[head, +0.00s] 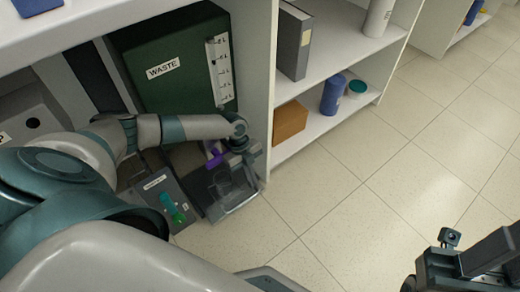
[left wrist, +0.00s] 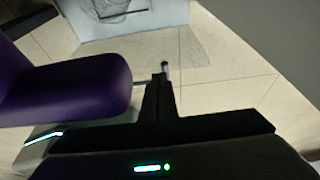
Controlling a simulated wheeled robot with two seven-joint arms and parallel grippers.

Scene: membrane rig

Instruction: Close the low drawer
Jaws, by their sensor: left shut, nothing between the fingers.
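A low drawer-like part (head: 240,197) with a clear, see-through front sits at floor level under the bench, beside a dark labelled unit (head: 158,190). It appears pulled out past the shelf's front edge. My left gripper (head: 238,162) is over it, pointing down, and partly hides it. Whether they touch cannot be told. In the left wrist view my left fingers (left wrist: 163,76) are together and empty, with pale floor beyond them. A purple rounded part (left wrist: 65,88) is close on the left there. My right gripper (head: 470,262) is at the lower right, its fingers unclear.
A green WASTE bin (head: 168,68) stands behind my left arm. A green-teal handle (head: 172,208) stands on the dark unit. The white shelf (head: 325,125) on the right holds an orange-brown box (head: 290,122) and a blue cylinder (head: 333,94). The tiled floor (head: 370,190) is clear.

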